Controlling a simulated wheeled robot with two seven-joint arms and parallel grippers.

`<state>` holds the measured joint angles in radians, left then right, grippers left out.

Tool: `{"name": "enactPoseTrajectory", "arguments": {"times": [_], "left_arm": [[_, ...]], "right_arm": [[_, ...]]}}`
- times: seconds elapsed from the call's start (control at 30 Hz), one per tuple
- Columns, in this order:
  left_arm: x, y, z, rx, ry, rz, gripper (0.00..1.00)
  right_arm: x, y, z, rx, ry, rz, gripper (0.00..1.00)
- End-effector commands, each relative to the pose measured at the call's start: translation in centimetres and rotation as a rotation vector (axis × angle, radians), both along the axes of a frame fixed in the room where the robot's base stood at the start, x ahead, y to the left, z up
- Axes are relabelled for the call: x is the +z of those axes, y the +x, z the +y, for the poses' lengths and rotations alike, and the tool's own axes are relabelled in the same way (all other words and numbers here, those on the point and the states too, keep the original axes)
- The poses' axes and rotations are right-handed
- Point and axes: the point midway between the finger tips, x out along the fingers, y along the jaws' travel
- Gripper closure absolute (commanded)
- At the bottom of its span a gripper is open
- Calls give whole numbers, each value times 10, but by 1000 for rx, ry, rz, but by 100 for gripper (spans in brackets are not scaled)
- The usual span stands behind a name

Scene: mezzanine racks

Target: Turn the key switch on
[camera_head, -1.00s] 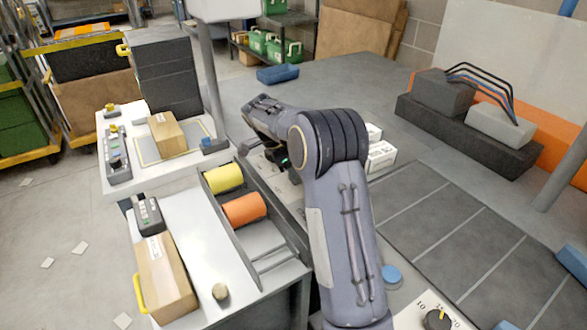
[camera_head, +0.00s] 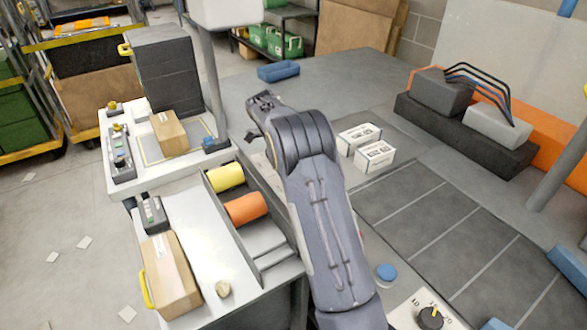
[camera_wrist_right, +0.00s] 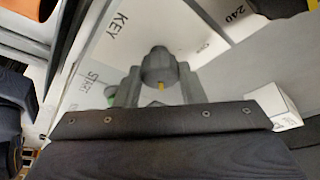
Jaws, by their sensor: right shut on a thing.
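In the right wrist view the key switch (camera_wrist_right: 159,68) is a round grey knob with a small yellow mark on its lower edge, on a light panel lettered KEY. My right gripper (camera_wrist_right: 158,86) is shut on this knob, one finger at each side; its dark body hides the lower part of the view. In the head view my right arm covers the panel, so neither the switch nor the fingertips can be seen there. My left gripper is in neither view.
A green button (camera_wrist_right: 110,92) sits by the START lettering. Two white boxes (camera_head: 375,155) stand right of my arm. A bin with a yellow roll (camera_head: 224,177) and an orange roll (camera_head: 246,207) lies left. A blue button (camera_head: 386,273) and a dial (camera_head: 430,317) are near the front.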

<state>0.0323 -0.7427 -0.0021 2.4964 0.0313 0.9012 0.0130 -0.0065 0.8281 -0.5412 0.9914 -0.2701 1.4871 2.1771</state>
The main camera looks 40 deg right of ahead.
Motion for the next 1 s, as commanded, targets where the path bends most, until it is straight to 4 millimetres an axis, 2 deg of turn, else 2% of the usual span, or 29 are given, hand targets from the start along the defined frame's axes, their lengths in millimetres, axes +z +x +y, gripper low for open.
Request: {"name": "enactPoseTrajectory", "arguments": {"times": [0.27,0.3,0.43,0.47,0.77,0.87,1.0], "left_arm": [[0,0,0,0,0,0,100],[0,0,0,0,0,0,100],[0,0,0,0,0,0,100],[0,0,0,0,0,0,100],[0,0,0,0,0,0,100],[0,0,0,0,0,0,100],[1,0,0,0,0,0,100]], "right_arm": [[0,0,0,-2,0,-1,87],[0,0,0,-2,0,-1,62],[0,0,0,-1,0,-1,45],[0,0,0,-1,0,-1,43],[3,1,1,-1,0,-2,43],[12,5,3,0,-2,-3,43],[35,12,8,1,-3,-3,43]]}}
